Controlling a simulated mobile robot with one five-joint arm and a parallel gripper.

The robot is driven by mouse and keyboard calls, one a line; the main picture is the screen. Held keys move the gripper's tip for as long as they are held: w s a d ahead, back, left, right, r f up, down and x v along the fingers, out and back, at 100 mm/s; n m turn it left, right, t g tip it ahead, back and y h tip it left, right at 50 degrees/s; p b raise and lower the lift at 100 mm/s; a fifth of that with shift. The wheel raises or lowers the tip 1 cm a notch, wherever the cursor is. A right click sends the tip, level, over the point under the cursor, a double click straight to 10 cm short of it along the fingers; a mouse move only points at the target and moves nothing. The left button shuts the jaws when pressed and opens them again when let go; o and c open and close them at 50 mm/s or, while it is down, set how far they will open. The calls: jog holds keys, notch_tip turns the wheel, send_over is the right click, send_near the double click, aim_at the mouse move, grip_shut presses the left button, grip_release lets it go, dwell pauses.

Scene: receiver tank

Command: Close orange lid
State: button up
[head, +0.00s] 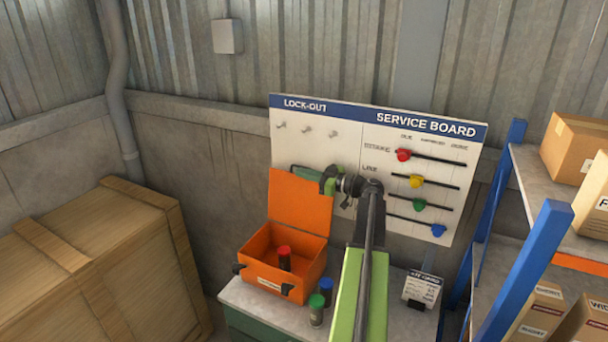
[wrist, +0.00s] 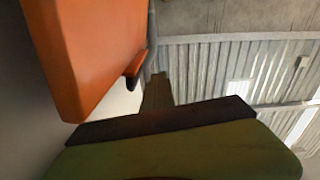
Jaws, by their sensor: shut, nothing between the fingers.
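The orange lid (head: 298,200) stands raised, close to upright, at the back of the open orange box (head: 265,283). A canister with a red cap (head: 284,258) stands inside the box. My gripper (head: 300,171) is shut and empty at the lid's upper right edge, its tip partly hidden by the lid, so it seems to be behind it. In the wrist view the lid (wrist: 88,50) fills the upper left, with a small dark part at its edge, and my shut fingers (wrist: 157,88) point past it. I cannot tell whether they touch it.
A green-capped canister (head: 316,310) and a blue-capped canister (head: 326,290) stand on the bench (head: 280,312) right of the box. A small sign (head: 421,290) stands farther right. The service board (head: 350,150) is close behind. A blue-post shelf (head: 525,270) is at right, a wooden crate (head: 95,270) at left.

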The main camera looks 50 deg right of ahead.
jog(key=o, duration=0.6)
jog(key=v, duration=0.8)
jog(key=shift+s+d, duration=0.1)
jog(key=shift+s, duration=0.25)
dwell(0.4)
